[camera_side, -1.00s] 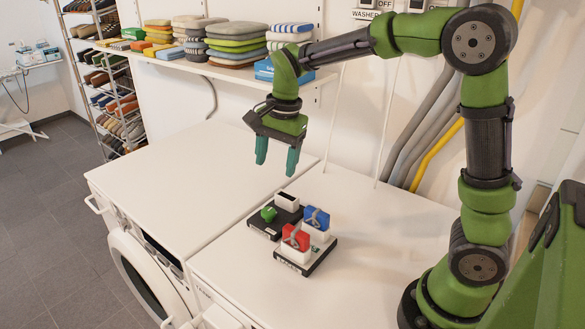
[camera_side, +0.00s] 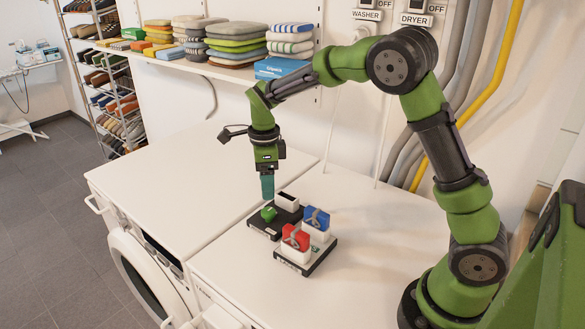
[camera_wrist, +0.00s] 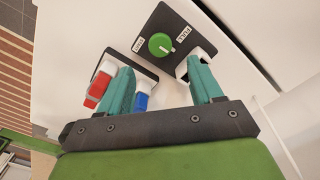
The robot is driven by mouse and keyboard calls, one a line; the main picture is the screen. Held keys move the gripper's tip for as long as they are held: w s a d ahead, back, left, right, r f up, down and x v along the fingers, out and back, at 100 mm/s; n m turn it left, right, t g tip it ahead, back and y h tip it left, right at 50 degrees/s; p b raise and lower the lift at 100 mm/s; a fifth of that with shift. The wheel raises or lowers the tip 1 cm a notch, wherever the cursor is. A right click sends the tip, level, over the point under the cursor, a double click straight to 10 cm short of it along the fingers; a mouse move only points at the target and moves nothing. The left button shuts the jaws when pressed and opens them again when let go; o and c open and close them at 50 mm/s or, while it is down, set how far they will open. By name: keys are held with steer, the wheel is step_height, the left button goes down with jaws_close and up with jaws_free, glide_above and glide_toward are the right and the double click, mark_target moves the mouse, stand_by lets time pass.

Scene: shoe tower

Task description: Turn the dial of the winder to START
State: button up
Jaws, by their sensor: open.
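The green dial (camera_side: 268,213) sits on the left part of a black base plate (camera_side: 258,229), the winder, on the white machine top. In the wrist view the round dial (camera_wrist: 160,44) shows a pale mark at its lower right edge. My gripper (camera_side: 267,195) points down just above and behind the dial, seen edge-on in the side view. In the wrist view my gripper's (camera_wrist: 160,64) teal fingers are apart and empty, with the dial beyond the gap between them.
A white slotted box (camera_side: 287,201) stands on the winder beside the dial. A second black plate (camera_side: 309,267) in front holds a red block (camera_side: 296,238) and a blue block (camera_side: 317,216) in white holders. The left machine top (camera_side: 190,185) is clear. A shelf of folded cloths (camera_side: 237,40) hangs behind.

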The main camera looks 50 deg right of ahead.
mark_target(268, 211)
step_height(268, 211, down, 8)
stand_by(0.5)
steer(key=c, duration=1.1)
steer(key=shift+o, duration=0.2)
